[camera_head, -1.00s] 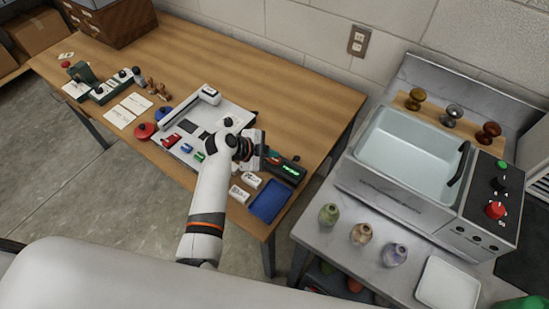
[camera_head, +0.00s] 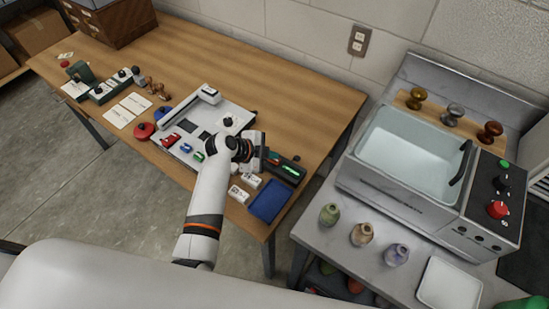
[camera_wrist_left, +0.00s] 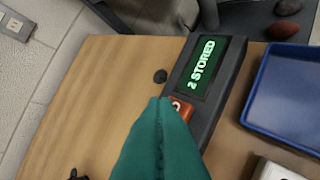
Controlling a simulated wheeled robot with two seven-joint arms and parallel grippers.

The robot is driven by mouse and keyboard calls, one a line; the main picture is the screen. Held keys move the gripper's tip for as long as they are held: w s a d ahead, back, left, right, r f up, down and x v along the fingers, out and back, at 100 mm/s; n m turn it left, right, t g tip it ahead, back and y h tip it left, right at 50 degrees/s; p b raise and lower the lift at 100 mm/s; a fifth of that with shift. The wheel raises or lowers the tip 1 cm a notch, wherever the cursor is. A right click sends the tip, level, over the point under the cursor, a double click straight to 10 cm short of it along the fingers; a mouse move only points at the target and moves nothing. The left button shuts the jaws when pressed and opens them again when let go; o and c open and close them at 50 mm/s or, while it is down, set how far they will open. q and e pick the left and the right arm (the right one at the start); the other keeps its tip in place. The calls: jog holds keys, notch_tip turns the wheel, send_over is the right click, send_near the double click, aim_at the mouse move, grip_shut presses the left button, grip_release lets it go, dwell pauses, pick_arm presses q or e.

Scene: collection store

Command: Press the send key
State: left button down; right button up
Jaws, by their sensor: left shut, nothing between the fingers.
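A dark keypad unit (camera_head: 287,172) with a lit green display stands at the right part of the wooden table. In the left wrist view its display (camera_wrist_left: 202,66) reads "2 STORED". Below the display is an orange-red key (camera_wrist_left: 184,107) with a pale mark, partly hidden by my fingers; its full label cannot be read. My left gripper (camera_head: 266,158) is shut and empty at the unit's left end. In the left wrist view its green fingertips (camera_wrist_left: 163,101) are beside and over the orange key; I cannot tell whether they touch it. My right gripper is out of view.
A blue tray (camera_head: 269,201) and white labelled blocks (camera_head: 240,194) lie close to the unit. A white panel (camera_head: 190,146) with coloured pieces is to the left. A small black knob (camera_wrist_left: 160,76) is beside the unit.

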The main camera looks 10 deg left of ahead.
aim_at(271, 161)
pick_arm(q)
jog(key=shift+f+b, duration=0.35)
jog(key=shift+f, duration=0.15)
dwell(0.3)
jog(key=shift+r, duration=0.15)
jog(key=shift+r+p, duration=0.75)
jog(key=shift+r, duration=0.05)
notch_tip(271, 161, up, 5)
jog(key=p, duration=0.4)
dwell(0.9)
